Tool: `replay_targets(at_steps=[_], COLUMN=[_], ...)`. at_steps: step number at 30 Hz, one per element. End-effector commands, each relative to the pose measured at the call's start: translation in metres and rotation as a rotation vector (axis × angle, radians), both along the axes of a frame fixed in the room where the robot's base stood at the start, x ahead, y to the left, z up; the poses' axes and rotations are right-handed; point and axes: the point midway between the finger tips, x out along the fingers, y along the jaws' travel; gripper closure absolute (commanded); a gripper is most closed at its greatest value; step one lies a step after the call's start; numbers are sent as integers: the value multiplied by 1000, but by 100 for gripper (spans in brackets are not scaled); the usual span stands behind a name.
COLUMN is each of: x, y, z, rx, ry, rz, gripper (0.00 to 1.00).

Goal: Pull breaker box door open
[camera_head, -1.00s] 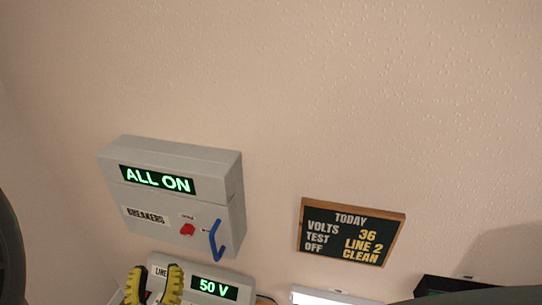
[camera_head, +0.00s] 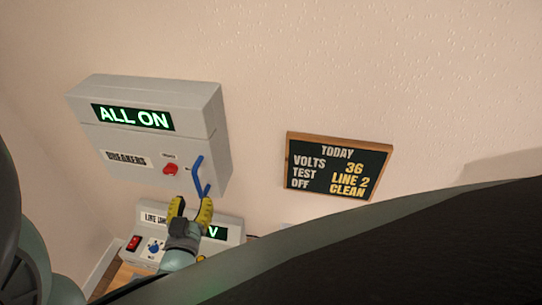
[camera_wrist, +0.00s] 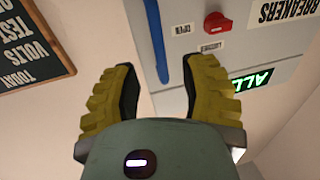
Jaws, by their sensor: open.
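The grey breaker box (camera_head: 160,125) is on the wall at left in the head view, with a green "ALL ON" display and a "BREAKERS" label. Its door looks shut. A blue handle (camera_head: 199,176) stands at the door's right edge, with a red knob (camera_head: 171,170) to its left. My gripper (camera_head: 190,205), with yellow ridged fingers, is just below the handle. In the wrist view the fingers are spread and empty, and the blue handle (camera_wrist: 156,40) lies beyond their tips, roughly in line with the gap. I cannot tell if anything touches.
A second grey box (camera_head: 140,222) with a display, red switch and blue knob sits below, partly hidden by my gripper. A wood-framed notice board (camera_head: 338,165) hangs to the right. The wall between is clear.

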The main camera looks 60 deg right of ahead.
Motion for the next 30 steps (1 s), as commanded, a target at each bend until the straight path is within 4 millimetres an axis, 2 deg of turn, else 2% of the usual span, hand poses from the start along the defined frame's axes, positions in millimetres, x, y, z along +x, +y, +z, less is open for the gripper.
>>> replay_targets(at_steps=[3, 10, 24, 25, 30], x=[11, 27, 32, 32, 32], y=[-20, -43, -50, -50, -50], z=[1, 1, 0, 0, 0], rx=[-5, -4, -1, -1, -1], ry=[-3, -3, -1, -1, -1], rz=[-5, -4, -4, -4, -3], gripper=[57, 57, 57, 53, 71])
